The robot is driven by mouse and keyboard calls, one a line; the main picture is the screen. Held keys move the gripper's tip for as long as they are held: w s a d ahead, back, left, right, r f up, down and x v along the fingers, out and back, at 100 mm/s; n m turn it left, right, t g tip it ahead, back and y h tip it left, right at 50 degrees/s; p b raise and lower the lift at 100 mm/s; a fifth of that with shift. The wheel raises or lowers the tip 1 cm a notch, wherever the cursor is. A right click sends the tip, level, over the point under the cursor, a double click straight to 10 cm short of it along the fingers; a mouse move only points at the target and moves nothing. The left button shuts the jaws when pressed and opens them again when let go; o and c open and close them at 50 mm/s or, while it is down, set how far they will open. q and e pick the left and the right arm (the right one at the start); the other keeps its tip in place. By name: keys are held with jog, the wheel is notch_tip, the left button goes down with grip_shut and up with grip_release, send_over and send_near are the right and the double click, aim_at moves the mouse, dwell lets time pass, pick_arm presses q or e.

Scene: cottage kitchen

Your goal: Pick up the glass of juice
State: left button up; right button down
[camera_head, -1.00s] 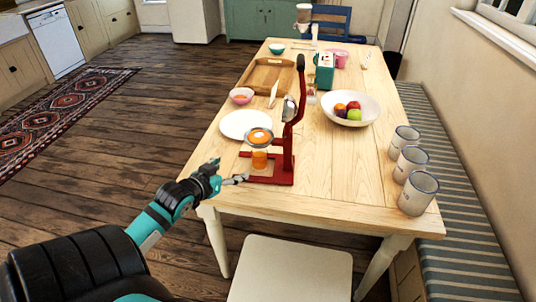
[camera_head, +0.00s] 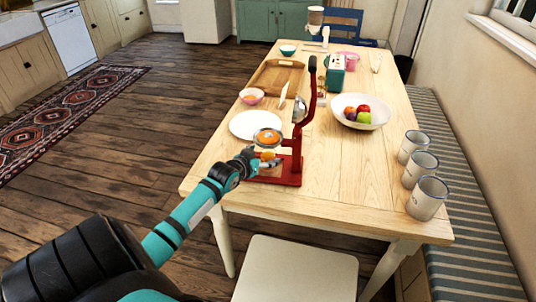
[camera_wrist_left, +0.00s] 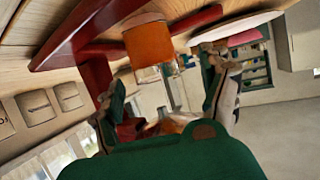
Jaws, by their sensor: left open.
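The glass of orange juice (camera_head: 267,156) stands on the base of the red juice press (camera_head: 297,143), near the table's front left edge. It is partly hidden by my left gripper (camera_head: 262,163) in the head view. In the left wrist view, which looks upside down, the glass (camera_wrist_left: 150,44) shows orange juice and a clear rim. My left gripper (camera_wrist_left: 163,78) is open there, with one finger on each side of the picture and the glass ahead between them. I cannot tell whether a finger touches the glass. My right gripper is not in view.
A white plate (camera_head: 255,125) lies just behind the press. The red press post rises close to the glass. A fruit bowl (camera_head: 346,121) and several enamel mugs (camera_head: 427,198) stand to the right. The table's front middle is clear; a pale chair (camera_head: 295,270) is in front.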

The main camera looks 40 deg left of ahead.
aim_at(272, 152)
pick_arm(q)
jog(key=x, duration=0.3)
jog(key=shift+w+d+f, duration=0.1)
jog(key=shift+w, duration=0.3)
jog(key=shift+s, duration=0.1)
jog(key=c, duration=1.5)
jog(key=shift+s+r, duration=0.1)
jog(key=shift+r, duration=0.1)
jog(key=shift+s+d+r, duration=0.2)
jog(key=shift+s+r, duration=0.5)
jog(key=shift+r, duration=0.05)
jog(key=shift+w+r+p+v, duration=0.1)
jog(key=shift+r+v, duration=0.05)
jog(key=shift+v, duration=2.15)
jog(key=shift+w+r+p+v, duration=0.1)
jog(key=shift+r+p+v, duration=0.1)
jog(key=shift+v, duration=2.05)
jog(key=shift+r+p+v, duration=0.1)
jog(key=shift+r+v, duration=0.05)
jog(key=shift+v, duration=2.15)
